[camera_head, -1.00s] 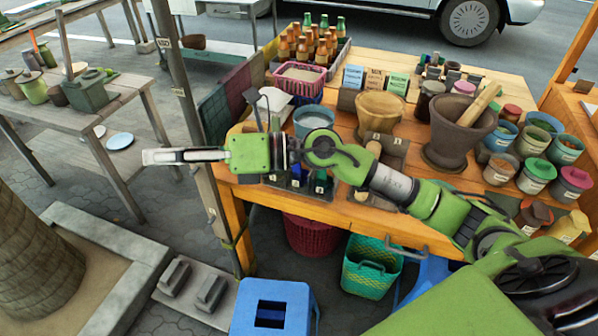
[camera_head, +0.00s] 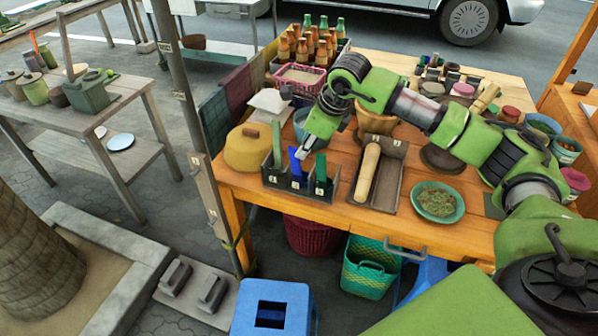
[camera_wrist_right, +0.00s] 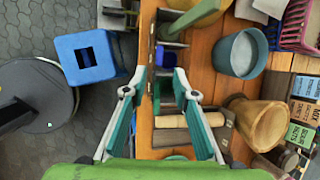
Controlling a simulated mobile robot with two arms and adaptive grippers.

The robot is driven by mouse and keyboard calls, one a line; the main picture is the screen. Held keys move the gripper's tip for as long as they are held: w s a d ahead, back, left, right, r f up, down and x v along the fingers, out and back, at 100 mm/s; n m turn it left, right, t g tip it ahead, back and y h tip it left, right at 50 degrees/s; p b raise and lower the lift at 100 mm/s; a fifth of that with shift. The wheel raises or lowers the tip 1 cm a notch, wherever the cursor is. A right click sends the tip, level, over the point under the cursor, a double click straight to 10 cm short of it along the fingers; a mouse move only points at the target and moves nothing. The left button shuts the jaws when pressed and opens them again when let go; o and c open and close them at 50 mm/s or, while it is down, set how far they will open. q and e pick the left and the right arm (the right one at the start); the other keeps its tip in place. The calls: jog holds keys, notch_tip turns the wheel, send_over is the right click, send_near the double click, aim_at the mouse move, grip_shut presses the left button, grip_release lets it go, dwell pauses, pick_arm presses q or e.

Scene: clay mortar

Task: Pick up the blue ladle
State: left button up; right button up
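The blue ladle (camera_head: 297,166) stands in the middle of a dark compartment box (camera_head: 311,190) at the table's front left, its handle upward. My right gripper (camera_head: 303,154) reaches down just above the box, close to the ladle's handle. In the wrist view my right gripper (camera_wrist_right: 163,72) has its fingers spread apart with nothing between them. I cannot tell whether a finger touches the ladle. My left gripper is not in view.
Green-handled utensils (camera_head: 276,145) flank the ladle in the box. A tray (camera_head: 392,149) with a rolling pin (camera_head: 367,172) lies right, beside a teal bowl (camera_head: 436,203) of herbs. A blue-grey pot (camera_wrist_right: 240,54) stands behind the box.

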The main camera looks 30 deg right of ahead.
aim_at(291, 162)
jog(key=p+x, duration=0.1)
jog(key=x, duration=0.1)
jog(key=p+x, duration=0.1)
jog(key=x, duration=0.2)
jog(key=p+x, duration=0.1)
jog(key=x, duration=0.2)
jog(key=shift+w+a+r, duration=0.2)
jog(key=shift+w+a, duration=0.05)
jog(key=shift+a, duration=0.15)
jog(key=shift+w+f, duration=0.1)
jog(key=shift+f, duration=0.2)
jog(key=shift+r, duration=0.1)
grip_shut()
